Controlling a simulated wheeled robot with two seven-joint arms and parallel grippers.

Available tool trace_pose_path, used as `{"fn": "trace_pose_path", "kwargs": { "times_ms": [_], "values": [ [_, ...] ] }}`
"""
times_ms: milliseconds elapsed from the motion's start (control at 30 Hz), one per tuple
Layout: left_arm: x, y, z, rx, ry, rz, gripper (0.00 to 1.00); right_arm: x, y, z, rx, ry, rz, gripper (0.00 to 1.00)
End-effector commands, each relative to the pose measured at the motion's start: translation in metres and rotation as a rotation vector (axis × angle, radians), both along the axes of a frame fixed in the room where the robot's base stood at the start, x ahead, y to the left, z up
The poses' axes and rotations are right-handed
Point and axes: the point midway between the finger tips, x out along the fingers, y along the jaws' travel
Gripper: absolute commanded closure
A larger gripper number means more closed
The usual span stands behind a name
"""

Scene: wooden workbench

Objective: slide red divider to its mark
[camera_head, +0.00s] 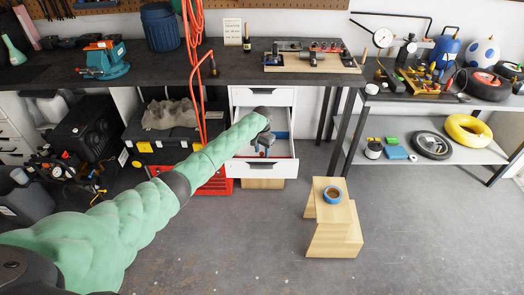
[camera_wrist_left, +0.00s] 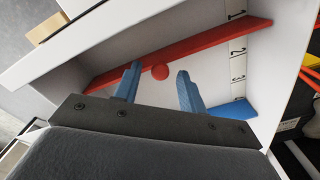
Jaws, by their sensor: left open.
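The red divider (camera_wrist_left: 208,42) lies across the inside of an open white drawer in the left wrist view. A round red knob (camera_wrist_left: 160,72) is on its near side. My left gripper (camera_wrist_left: 157,77) is open, its blue fingertips on either side of the knob with a gap at each side. My right gripper is not in view.
A blue piece (camera_wrist_left: 232,110) lies in the drawer near the right wall. The drawer's walls stand close around the gripper. A wooden step stool (camera_head: 334,232) with a tape roll (camera_head: 333,194) stands on the floor to the right. A dark workbench top (camera_head: 215,70) is above the drawer.

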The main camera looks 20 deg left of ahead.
Motion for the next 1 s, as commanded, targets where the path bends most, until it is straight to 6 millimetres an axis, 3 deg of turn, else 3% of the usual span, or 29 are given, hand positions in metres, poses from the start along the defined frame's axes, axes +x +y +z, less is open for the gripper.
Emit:
{"fn": "trace_pose_path", "kwargs": {
  "times_ms": [167,300,600,1000],
  "values": [
    [0.0,0.0,0.007,0.0,0.0,0.0,0.59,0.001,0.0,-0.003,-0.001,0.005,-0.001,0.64],
    [0.0,0.0,0.026,0.0,-0.003,-0.002,0.59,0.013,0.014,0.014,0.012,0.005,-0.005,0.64],
    [0.0,0.0,0.067,0.0,-0.002,0.0,0.59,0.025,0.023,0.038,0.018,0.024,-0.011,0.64],
    [0.0,0.0,0.078,0.0,0.0,0.0,0.59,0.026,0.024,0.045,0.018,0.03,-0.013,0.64]
  ]
}}
